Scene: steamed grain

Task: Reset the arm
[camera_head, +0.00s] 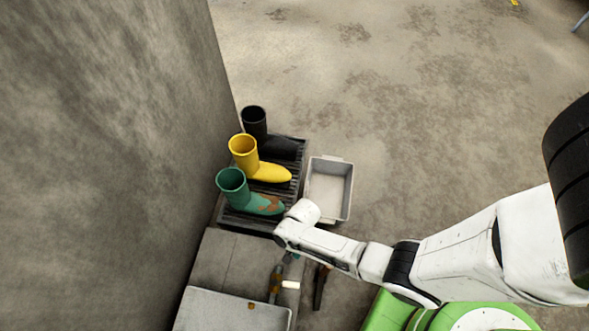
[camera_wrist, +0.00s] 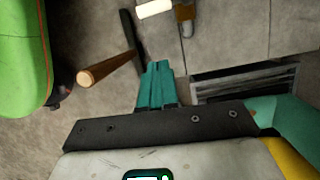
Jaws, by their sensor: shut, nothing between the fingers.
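My white arm reaches in from the right in the head view and bends down near the grey bench. In the wrist view my gripper (camera_wrist: 160,66) has its teal fingers together with nothing between them. It points toward the floor and bench edge, apart from the tools seen there. In the head view the arm hides most of the gripper; only a little teal shows beneath the wrist.
Black (camera_head: 255,125), yellow (camera_head: 268,171) and stained green (camera_head: 232,182) boots stand on a slatted rack against the wall. A grey bin (camera_head: 348,205) stands beside it. A tool with a white part (camera_head: 291,285) lies on the bench (camera_head: 225,255). A wooden-handled tool (camera_wrist: 104,70) is nearby.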

